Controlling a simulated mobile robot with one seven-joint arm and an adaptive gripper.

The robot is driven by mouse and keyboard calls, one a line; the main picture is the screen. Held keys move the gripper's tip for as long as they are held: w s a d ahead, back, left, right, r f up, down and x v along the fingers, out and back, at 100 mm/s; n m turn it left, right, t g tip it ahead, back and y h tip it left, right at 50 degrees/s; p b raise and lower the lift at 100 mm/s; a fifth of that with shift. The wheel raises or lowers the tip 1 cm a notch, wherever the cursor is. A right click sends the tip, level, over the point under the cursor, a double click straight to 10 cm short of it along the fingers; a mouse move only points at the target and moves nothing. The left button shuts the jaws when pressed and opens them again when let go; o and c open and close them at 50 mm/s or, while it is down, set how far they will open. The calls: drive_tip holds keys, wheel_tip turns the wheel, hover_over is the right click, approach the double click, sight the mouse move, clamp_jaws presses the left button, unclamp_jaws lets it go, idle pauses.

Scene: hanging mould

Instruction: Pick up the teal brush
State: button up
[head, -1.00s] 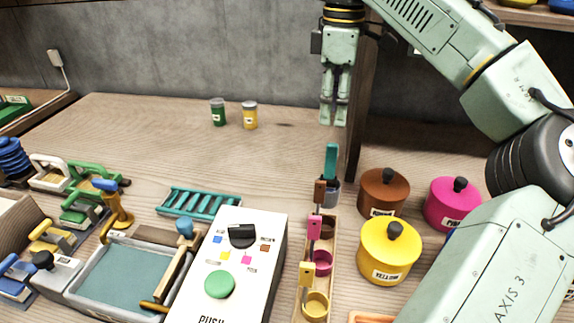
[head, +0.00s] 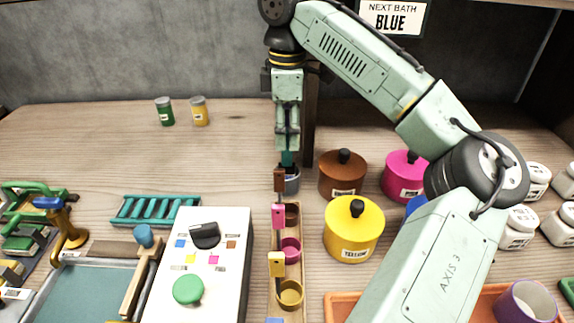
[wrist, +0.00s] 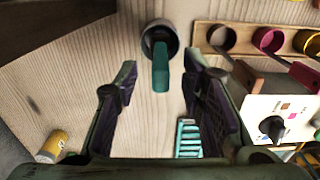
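The teal brush (head: 287,158) stands upright in a small grey cup (head: 292,184) at the far end of the wooden brush rack. My gripper (head: 287,146) is right over it in the head view, with the fingers hiding the top of the handle. In the wrist view the teal handle (wrist: 161,68) shows between my two fingers (wrist: 160,66), with a gap on both sides. The dark round cup (wrist: 158,37) is beyond it. My gripper is open and holds nothing.
The rack (head: 300,215) also holds brown, pink and yellow brushes in cups. Brown (head: 342,174), pink (head: 403,178) and yellow (head: 353,229) lidded pots stand close on the right. A teal ladder-like rack (head: 155,209) and a white button panel (head: 225,226) are left. The back-left table is mostly clear.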

drive_tip(key=shift+a+f, duration=0.1)
drive_tip(key=shift+f, duration=0.4)
drive_tip(key=shift+c, duration=0.6)
clamp_jaws()
